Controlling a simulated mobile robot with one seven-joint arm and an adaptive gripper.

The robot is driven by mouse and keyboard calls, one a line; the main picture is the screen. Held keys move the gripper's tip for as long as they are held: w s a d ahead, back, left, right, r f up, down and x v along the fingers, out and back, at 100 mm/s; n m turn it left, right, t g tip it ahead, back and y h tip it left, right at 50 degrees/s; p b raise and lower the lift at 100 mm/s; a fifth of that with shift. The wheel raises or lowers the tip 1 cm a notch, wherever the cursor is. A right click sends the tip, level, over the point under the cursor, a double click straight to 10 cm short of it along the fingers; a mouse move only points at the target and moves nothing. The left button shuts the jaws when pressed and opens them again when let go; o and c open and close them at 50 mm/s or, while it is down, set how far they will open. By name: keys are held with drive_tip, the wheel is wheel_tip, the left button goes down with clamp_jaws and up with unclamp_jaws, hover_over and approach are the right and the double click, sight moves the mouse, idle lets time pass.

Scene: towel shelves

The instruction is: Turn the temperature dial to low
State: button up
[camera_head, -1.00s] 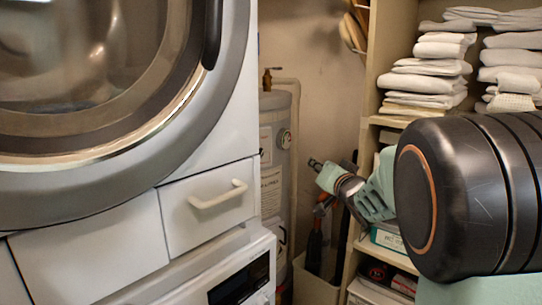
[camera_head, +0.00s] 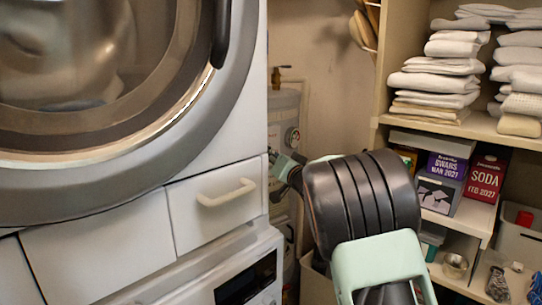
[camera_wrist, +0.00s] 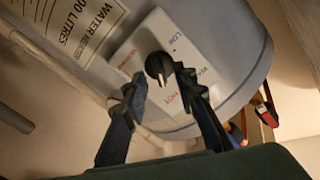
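The temperature dial (camera_wrist: 157,66) is a dark round knob on a white panel (camera_wrist: 140,50) of the grey water heater (camera_wrist: 238,40). A light mark on the knob points toward the bottom of the wrist view. Printed words around it appear to include LOW, WARM and HOT. My gripper (camera_wrist: 157,80) is open, its two dark fingers apart near the knob. The right fingertip is close to the knob's right side; I cannot tell whether it touches. In the head view my gripper (camera_head: 274,158) is beside the water heater (camera_head: 284,104), partly hidden by my arm.
The washing machine door (camera_head: 90,80) and a white drawer (camera_head: 215,205) stand to the left. Shelves with folded towels (camera_head: 440,70) and boxes (camera_head: 485,178) stand to the right. The heater sits in the narrow gap between them.

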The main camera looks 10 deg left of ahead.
drive_tip(key=shift+w+a, duration=0.35)
drive_tip(key=shift+w, duration=0.15)
drive_tip(key=shift+c, duration=0.2)
clamp_jaws()
drive_tip(key=n+b, duration=0.6)
drive_tip(key=n, duration=0.6)
drive_tip(key=n+b, duration=0.7)
drive_tip(key=n, duration=0.4)
drive_tip(key=shift+s+a+f+n, duration=0.15)
drive_tip(key=shift+a+f+n, duration=0.05)
drive_tip(key=shift+n, duration=0.2)
